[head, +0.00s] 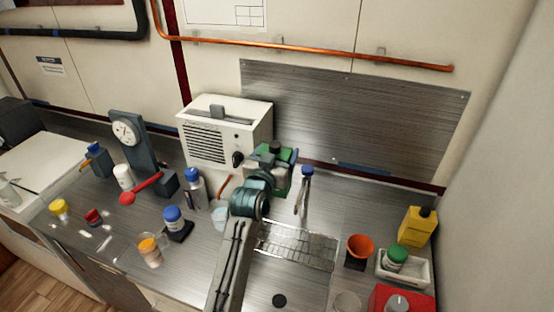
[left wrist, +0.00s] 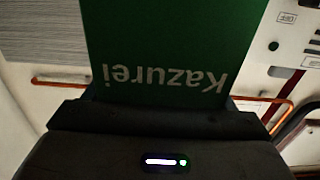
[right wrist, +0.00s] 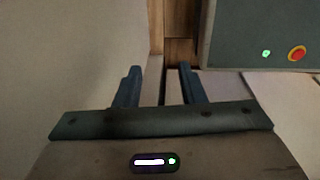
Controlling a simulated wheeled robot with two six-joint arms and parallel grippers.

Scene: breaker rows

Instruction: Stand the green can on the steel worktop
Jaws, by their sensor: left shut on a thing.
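The green can (head: 283,182) with a dark cap is in my left gripper (head: 270,172), in front of the white heater-like box, behind the sink. In the left wrist view the can (left wrist: 170,50) fills the top middle, its "Kazurei" lettering upside down. My left gripper is shut on it; the fingers are mostly hidden. I cannot tell how far the can is above the steel worktop (head: 195,255). My right gripper (right wrist: 160,85) is open and empty in the right wrist view, away from the worktop items; it is not in the head view.
A tap (head: 304,190) stands right beside the can. A wire rack (head: 300,245) lies over the sink. Blue-capped bottles (head: 195,188) stand left of my left arm. An orange cup (head: 359,248), a yellow bottle (head: 417,226) and a white tray (head: 417,273) are at the right.

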